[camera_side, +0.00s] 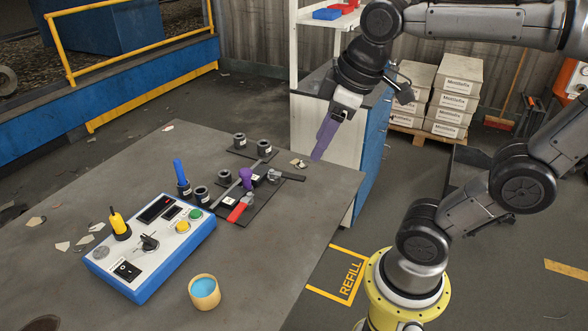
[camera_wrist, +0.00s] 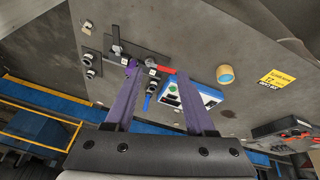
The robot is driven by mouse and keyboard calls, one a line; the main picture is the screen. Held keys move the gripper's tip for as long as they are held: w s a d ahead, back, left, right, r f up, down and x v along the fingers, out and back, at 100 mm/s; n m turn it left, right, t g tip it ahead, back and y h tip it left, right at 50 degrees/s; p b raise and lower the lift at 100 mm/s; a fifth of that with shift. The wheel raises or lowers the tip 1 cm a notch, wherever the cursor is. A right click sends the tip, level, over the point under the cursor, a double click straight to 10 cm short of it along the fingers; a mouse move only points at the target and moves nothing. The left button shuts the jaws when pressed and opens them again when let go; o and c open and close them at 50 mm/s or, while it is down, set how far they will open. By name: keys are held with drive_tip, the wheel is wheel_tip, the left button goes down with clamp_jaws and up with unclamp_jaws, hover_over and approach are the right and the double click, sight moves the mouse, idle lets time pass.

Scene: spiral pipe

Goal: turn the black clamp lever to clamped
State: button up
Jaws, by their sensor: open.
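The black clamp lever (camera_side: 291,176) lies low and points right from its metal clamp (camera_side: 274,174), at the far right end of a black plate on the table. In the wrist view the lever (camera_wrist: 116,34) sticks out past the plate's edge. My gripper (camera_side: 318,157) has purple fingers and hangs above and to the right of the lever, apart from it. In the wrist view the fingers (camera_wrist: 160,74) are spread with nothing between them. One finger largely hides the other in the side view.
A red lever (camera_side: 241,208) and a purple knob (camera_side: 246,175) sit close to the black lever. Black sockets, one with a blue peg (camera_side: 180,171), stand to the left. A blue control box (camera_side: 150,246) and round cup (camera_side: 204,292) are nearer the front. A cabinet (camera_side: 330,140) stands behind.

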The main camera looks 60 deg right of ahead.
drive_tip(key=w+d+g, duration=0.1)
drive_tip(key=w+d, duration=0.2)
drive_tip(key=w, duration=0.2)
drive_tip(key=m+g, duration=0.1)
drive_tip(key=g, duration=0.2)
hover_over(295, 176)
wheel_tip(295, 176, down, 6)
wheel_tip(295, 176, down, 13)
drive_tip(key=shift+f, duration=0.1)
drive_tip(key=shift+c, duration=0.2)
clamp_jaws()
drive_tip(key=shift+w, duration=0.1)
idle(0.7)
